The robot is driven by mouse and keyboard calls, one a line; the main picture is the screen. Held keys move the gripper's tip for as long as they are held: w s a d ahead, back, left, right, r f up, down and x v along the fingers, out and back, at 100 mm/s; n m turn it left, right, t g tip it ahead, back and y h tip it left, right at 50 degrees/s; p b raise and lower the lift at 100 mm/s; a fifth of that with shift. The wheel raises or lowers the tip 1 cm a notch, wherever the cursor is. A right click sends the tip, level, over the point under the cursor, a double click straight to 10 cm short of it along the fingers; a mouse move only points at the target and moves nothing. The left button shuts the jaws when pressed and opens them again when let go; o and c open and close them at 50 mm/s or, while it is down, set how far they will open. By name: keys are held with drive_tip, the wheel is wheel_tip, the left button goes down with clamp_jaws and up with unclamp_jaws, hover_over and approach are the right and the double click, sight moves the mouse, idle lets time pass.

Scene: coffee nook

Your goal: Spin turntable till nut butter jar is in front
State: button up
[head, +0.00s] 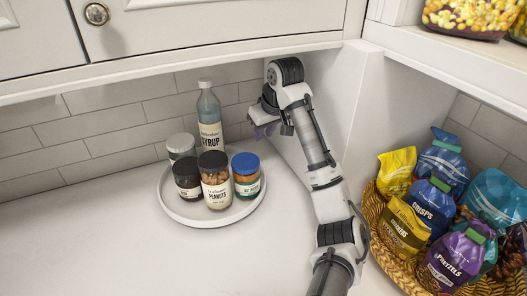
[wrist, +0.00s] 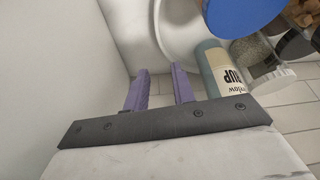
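A white round turntable (head: 178,214) sits on the counter and bears several containers. The blue-lidded jar (head: 246,176) at its right side has a label that seems to read nut butter. The peanuts jar (head: 216,188) with a black lid stands at the front. A smaller dark jar (head: 187,180) is to its left, a grey-lidded jar (head: 181,147) behind that, and the syrup bottle (head: 209,110) at the back. My gripper (head: 262,131) is behind and right of the turntable, near the side wall. In the wrist view its purple fingers (wrist: 160,70) are apart and empty, close to the turntable rim (wrist: 172,28).
A wicker basket (head: 378,212) of snack bags stands at the right, beyond my arm. A white panel (head: 345,130) rises behind my arm, and a cabinet (head: 200,30) hangs above. The counter (head: 90,240) in front and left is clear.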

drive_tip(key=b+x, duration=0.1)
drive_tip(key=x, duration=1.1)
drive_tip(key=shift+f, duration=0.1)
clamp_jaws()
idle(1.0)
